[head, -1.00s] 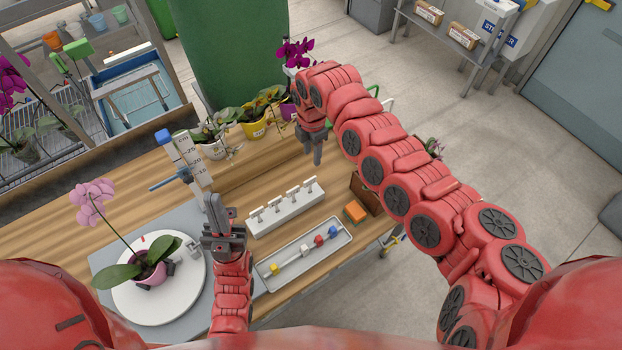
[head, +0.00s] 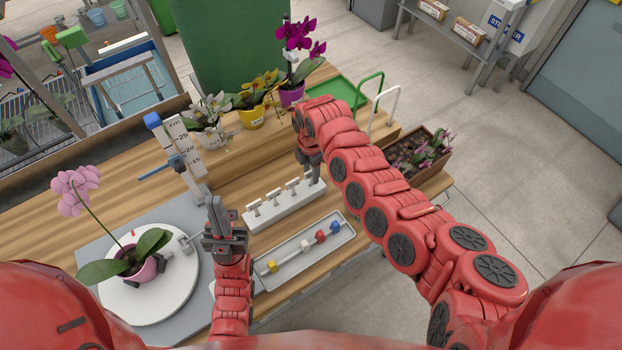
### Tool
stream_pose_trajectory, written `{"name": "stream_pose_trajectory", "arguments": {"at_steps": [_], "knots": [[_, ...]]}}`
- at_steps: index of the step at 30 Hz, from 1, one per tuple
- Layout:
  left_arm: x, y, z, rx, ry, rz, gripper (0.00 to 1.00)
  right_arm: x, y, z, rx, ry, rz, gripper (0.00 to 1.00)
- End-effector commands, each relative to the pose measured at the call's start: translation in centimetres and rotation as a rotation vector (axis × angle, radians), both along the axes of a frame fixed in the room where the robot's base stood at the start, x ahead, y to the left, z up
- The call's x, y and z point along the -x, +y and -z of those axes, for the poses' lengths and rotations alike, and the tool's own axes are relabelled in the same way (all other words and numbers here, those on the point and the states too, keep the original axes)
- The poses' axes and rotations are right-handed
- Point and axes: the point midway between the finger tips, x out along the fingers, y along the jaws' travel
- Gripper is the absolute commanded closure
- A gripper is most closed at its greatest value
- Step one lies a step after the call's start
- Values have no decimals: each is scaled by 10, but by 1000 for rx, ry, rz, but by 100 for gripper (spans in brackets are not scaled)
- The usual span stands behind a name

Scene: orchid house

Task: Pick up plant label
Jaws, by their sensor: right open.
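Several small white T-shaped plant labels (head: 273,199) stand upright in a row in a long white rack (head: 287,211) on the wooden bench. My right gripper (head: 315,173) is open and points down at the right end of the rack, close to the rightmost label (head: 308,179). Its fingertips overlap that area in the picture; I cannot tell whether they are around the label or behind it. My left gripper (head: 214,208) points away from me, left of the rack. Its fingers look close together, and I cannot tell whether they are shut.
A grey tray (head: 295,262) with coloured pieces lies in front of the rack. At left, a pink orchid (head: 146,268) stands on a white turntable (head: 180,296), near a measuring post (head: 184,150). Potted orchids (head: 252,117) and a green tray (head: 350,92) stand behind. A planter (head: 425,168) is at right.

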Motion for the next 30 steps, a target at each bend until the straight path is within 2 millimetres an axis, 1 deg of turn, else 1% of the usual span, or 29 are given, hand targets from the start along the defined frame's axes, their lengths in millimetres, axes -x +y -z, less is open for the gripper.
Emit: {"name": "stream_pose_trajectory", "arguments": {"at_steps": [4, 5, 9, 12, 26, 29, 30], "knots": [[0, 0, -2, 0, -1, 0, 100, 0, 0, -2, -1, -1, 0, 55], [0, 0, -2, 0, -1, 0, 100, 0, 0, -2, -1, -1, 0, 59], [0, 0, -2, 0, -1, 0, 100, 0, 0, -2, -1, -1, 0, 84], [0, 0, -2, 0, -1, 0, 100, 0, 0, -2, -1, -1, 0, 100], [0, 0, -1, 0, -1, 0, 100, 0, 0, -2, -1, -1, 1, 100], [0, 0, 4, 0, 0, 0, 100, -2, -1, -9, -2, -5, 3, 100], [0, 0, 7, 0, 0, 0, 100, -3, -1, -14, -3, -6, 3, 100]]}}
